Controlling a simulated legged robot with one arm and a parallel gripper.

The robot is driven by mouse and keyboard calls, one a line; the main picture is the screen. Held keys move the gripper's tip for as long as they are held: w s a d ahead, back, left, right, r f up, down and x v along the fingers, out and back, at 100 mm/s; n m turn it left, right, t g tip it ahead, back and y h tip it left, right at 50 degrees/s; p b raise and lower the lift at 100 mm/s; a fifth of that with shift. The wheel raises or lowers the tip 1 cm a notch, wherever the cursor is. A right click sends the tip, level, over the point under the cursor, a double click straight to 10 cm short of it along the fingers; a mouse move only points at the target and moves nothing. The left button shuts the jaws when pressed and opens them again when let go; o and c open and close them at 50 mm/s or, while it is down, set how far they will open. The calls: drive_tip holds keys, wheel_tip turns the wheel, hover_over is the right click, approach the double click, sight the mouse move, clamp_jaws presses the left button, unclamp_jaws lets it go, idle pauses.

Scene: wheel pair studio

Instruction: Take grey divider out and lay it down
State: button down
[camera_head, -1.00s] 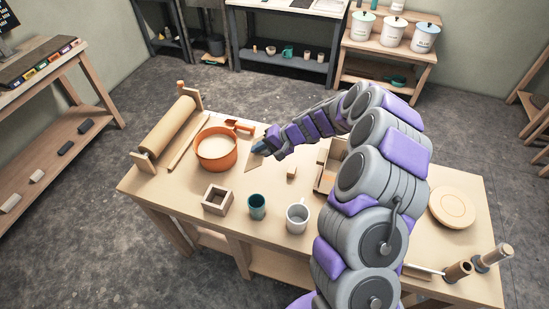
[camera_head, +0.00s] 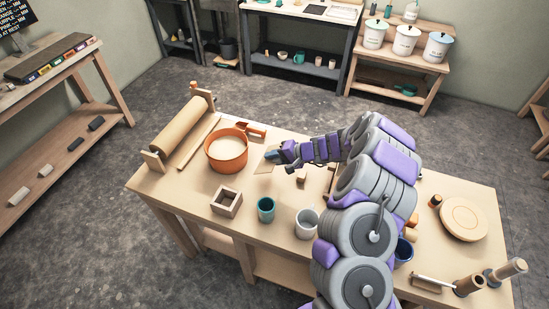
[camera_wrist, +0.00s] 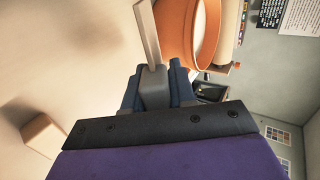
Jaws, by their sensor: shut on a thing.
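My gripper (camera_head: 276,156) is over the table between the orange pot (camera_head: 226,151) and my arm. In the wrist view its dark blue fingers (camera_wrist: 155,88) are shut on a thin, pale grey-beige panel, the divider (camera_wrist: 147,32), which juts out edge-on beyond the fingertips. In the head view the divider (camera_head: 265,168) shows as a small flat tan piece just under the gripper tip. I cannot tell whether it touches the tabletop. A wooden box (camera_head: 331,181) is mostly hidden behind my arm.
The orange pot is close beside the gripper. A small wooden block (camera_head: 301,178), a square wooden frame (camera_head: 226,201), a teal cup (camera_head: 266,209) and a grey mug (camera_head: 306,223) stand nearer on the table (camera_head: 175,195). A roller (camera_head: 181,132) lies at left.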

drive_tip(key=shift+d+f+b, duration=0.1)
drive_tip(key=shift+d+b, duration=0.1)
drive_tip(key=shift+b, duration=0.25)
drive_tip(key=b, duration=0.5)
hover_over(276, 177)
wheel_tip(276, 177, down, 4)
drive_tip(key=shift+w+f, duration=0.1)
drive_tip(key=shift+f, duration=0.1)
drive_tip(key=shift+a+f+b, duration=0.25)
drive_tip(key=shift+f+b, duration=0.25)
drive_tip(key=shift+f, duration=0.3)
drive_tip(key=shift+d, duration=0.15)
drive_tip(key=shift+d, duration=0.2)
drive_tip(key=shift+a+f, duration=0.1)
drive_tip(key=shift+a+f+b, duration=0.1)
drive_tip(key=shift+f+b, duration=0.2)
drive_tip(key=shift+b, duration=0.1)
drive_tip(key=shift+f, duration=0.2)
drive_tip(key=shift+f+b, duration=0.2)
drive_tip(key=shift+b, duration=0.25)
